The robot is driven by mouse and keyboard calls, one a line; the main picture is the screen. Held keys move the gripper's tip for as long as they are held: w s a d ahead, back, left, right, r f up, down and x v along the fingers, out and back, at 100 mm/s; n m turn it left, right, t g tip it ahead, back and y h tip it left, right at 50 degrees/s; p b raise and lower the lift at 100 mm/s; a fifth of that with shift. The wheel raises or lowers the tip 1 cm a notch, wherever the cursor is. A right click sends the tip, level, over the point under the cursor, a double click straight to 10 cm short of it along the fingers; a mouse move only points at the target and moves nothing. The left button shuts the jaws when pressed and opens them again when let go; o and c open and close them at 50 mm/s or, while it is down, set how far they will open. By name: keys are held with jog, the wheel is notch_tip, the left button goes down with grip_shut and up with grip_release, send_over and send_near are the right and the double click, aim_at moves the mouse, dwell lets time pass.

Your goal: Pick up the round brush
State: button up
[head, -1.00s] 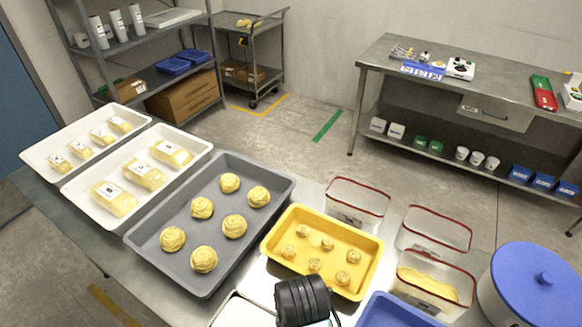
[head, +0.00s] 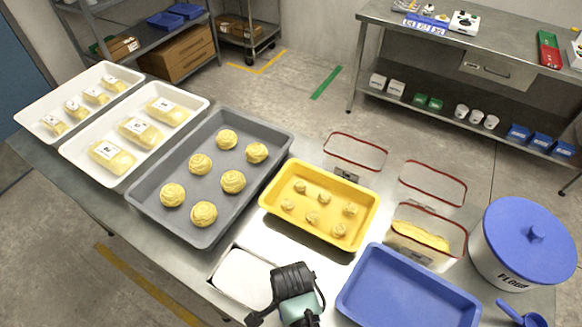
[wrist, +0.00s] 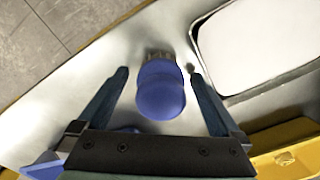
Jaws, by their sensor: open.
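The round brush (wrist: 160,88) shows in the wrist view, with a rounded blue handle and a short brown bristle end at its far side. It lies on the bare steel table between the two fingers of my gripper (wrist: 158,70), with a gap on each side. The fingers are apart and hold nothing. In the head view my gripper (head: 294,290) is low in the middle, over the near part of the table, and its fingertips cannot be made out. The brush is not visible in the head view.
Behind are a yellow tray (head: 268,197) and a grey tray (head: 150,208) with dough pieces. Clear tubs and a flour bin (head: 500,262) stand at the right.

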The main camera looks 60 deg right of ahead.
jog(key=shift+c, duration=0.3)
jog(key=c, duration=1.4)
jog(key=shift+r, duration=0.2)
notch_tip(320, 180, up, 10)
jog(key=shift+f, duration=0.1)
